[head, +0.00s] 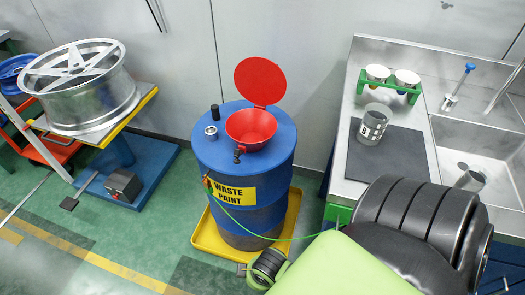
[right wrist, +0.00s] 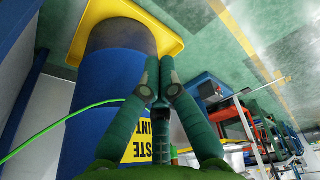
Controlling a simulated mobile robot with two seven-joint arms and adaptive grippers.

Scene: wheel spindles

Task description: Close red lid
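The red lid (head: 260,81) stands open, upright at the back of a red funnel (head: 251,126) on top of the blue waste paint drum (head: 215,165). The funnel mouth is uncovered. The drum (right wrist: 85,100) also shows upside down in the right wrist view. My right arm comes in from the lower right in the head view, low in front of the drum. My right gripper (right wrist: 159,78) shows in the wrist view with its green fingertips together and nothing visible between them, apart from the lid. My left gripper is in neither view.
The drum stands in a yellow tray (head: 203,238), with a green cable (head: 250,230) trailing from it. A steel sink counter (head: 400,70) is at right. A wheel rim (head: 85,90) on a stand is at left. The floor between stand and drum is mostly clear.

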